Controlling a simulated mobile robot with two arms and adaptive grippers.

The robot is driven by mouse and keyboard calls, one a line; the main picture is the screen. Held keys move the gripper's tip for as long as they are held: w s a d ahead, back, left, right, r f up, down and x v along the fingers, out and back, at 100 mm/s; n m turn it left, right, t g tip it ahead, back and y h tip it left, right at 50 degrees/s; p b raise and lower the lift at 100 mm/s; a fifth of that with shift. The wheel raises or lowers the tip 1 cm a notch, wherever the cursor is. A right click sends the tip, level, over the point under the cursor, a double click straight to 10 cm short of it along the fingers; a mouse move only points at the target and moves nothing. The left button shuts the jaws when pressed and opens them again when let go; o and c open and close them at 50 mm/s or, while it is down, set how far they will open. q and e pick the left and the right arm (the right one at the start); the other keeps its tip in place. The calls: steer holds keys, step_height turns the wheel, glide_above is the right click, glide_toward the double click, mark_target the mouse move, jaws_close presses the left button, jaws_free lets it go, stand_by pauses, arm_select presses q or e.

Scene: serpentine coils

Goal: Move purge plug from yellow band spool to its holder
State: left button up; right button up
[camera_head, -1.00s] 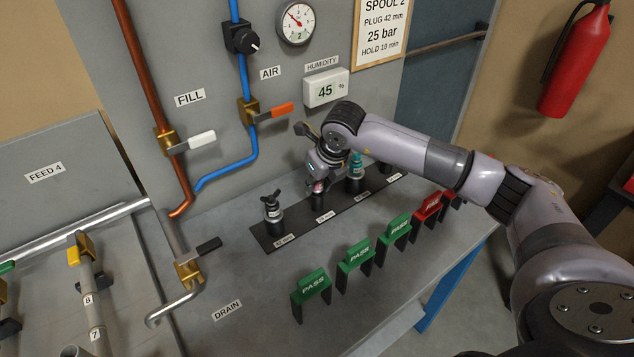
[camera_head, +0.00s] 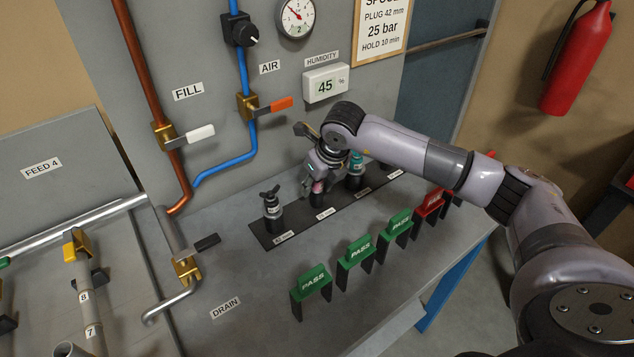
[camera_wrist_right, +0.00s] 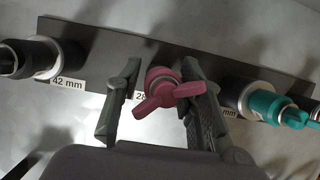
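A pink plug with a wing handle (camera_wrist_right: 165,90) stands upright at the middle position of the black holder strip (camera_head: 290,228); it also shows in the head view (camera_head: 318,187). In the right wrist view its label is partly hidden and reads "28". My right gripper (camera_wrist_right: 162,75) is around the pink plug, one finger on each side. A gap shows between the left finger and the plug head; the right finger lies close by the wing. It also shows in the head view (camera_head: 322,182). My left gripper is not in view. I cannot make out a yellow band spool for certain.
On the strip, a dark plug (camera_head: 271,205) stands left of the pink one and a teal plug (camera_head: 355,170) stands right. Green PASS stands (camera_head: 355,252) and a red stand (camera_head: 430,205) line the bench front. A yellow-handled valve (camera_head: 76,248) is at far left.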

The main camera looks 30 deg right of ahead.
steer(key=shift+o, duration=1.2)
